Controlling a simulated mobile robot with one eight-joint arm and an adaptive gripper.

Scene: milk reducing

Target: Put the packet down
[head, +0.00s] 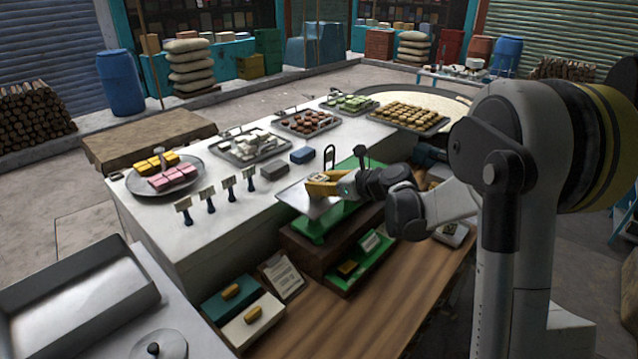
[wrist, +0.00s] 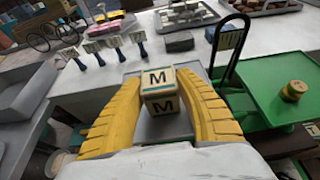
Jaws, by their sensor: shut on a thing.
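The packet (wrist: 160,92) is a small cream and tan block with a dark letter M on its top and near faces. My gripper (wrist: 160,80) has its yellow fingers on both sides of it and is shut on it. In the head view my gripper (head: 322,186) is over the metal pan (head: 297,199) of a green scale (head: 313,228). The grey pan (wrist: 150,131) shows beneath the packet in the wrist view. I cannot tell whether the packet touches the pan. The fingers largely hide the packet in the head view.
A dark block (head: 274,169) and a blue block (head: 302,155) lie on the white counter behind the scale. Several small sign stands (head: 207,199) are to the left. Trays of sweets (head: 307,122) line the back. A dark upright loop (wrist: 228,45) stands right of my fingers.

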